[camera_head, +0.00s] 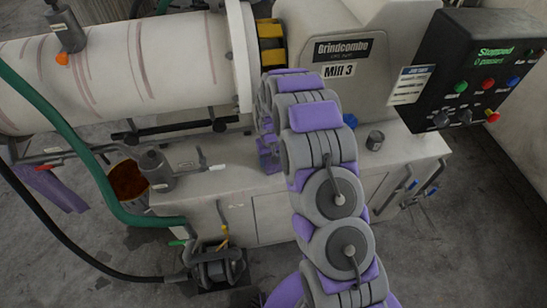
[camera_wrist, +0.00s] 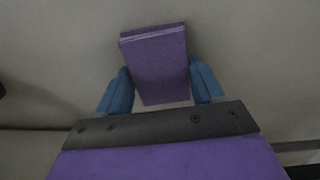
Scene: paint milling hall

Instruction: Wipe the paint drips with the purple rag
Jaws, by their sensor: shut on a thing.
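In the wrist view my gripper (camera_wrist: 160,82) is shut on the purple rag (camera_wrist: 157,62), a folded block between the two blue fingers. The surface behind it is plain pale grey, and I cannot tell whether the rag touches it. In the head view my arm hides most of the gripper, and the rag is not clearly visible there. Thin reddish-brown paint drips (camera_head: 80,65) run down the white mill drum at the left. No drips show clearly in the wrist view.
The mill housing (camera_head: 375,65) joins a control box (camera_head: 474,75) reading "Stopped". A small grey cup (camera_head: 375,140) stands on the white bench (camera_head: 400,155). A green hose (camera_head: 95,165), a bucket of brown stuff (camera_head: 128,180) and a pump (camera_head: 215,265) crowd the lower left. Floor at right is clear.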

